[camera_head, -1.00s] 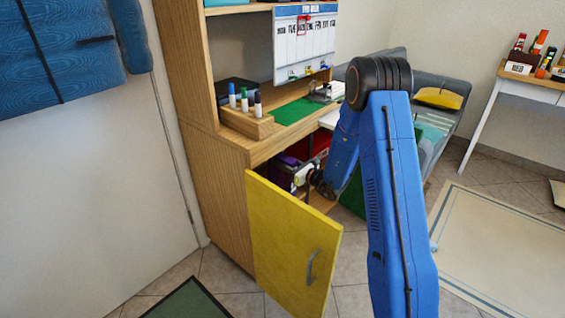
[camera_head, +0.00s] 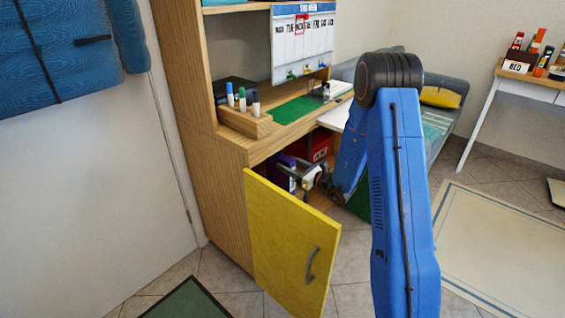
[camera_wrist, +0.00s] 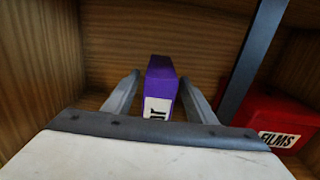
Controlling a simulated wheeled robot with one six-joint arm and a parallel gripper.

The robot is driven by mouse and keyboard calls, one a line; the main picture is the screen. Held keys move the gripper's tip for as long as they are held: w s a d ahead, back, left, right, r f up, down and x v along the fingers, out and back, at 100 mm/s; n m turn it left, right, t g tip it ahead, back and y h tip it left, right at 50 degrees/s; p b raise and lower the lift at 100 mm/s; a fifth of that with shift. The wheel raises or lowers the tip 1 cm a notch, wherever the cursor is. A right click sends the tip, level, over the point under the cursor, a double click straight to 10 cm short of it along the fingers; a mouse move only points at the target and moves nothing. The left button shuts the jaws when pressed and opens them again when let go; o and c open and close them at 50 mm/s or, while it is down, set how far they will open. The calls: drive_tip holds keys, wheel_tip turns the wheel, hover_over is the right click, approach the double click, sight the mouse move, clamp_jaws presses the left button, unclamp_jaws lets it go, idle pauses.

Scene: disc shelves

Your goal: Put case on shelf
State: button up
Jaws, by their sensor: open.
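A purple case (camera_wrist: 160,85) with a white label stands inside the open lower cabinet (camera_head: 230,180). In the wrist view it is between the two spread fingers of my gripper (camera_wrist: 158,95), with a visible gap on the left and little gap on the right. In the head view the purple case (camera_head: 285,172) shows behind the yellow door's top edge, with my gripper (camera_head: 298,180) just right of it. My gripper is open. The lower part of the case is hidden by the gripper body and the door.
A red box (camera_wrist: 272,117) labelled FILMS stands at the right, past a grey metal upright (camera_wrist: 252,62). Wooden walls (camera_wrist: 40,70) enclose the space. The yellow door (camera_head: 290,245) hangs open in front. A pen holder (camera_head: 246,122) stands on the desktop above.

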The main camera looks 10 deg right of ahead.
drive_tip(key=v, duration=0.7)
drive_tip(key=shift+s+d, duration=0.15)
drive_tip(key=shift+s, duration=0.15)
drive_tip(key=shift+d, duration=0.1)
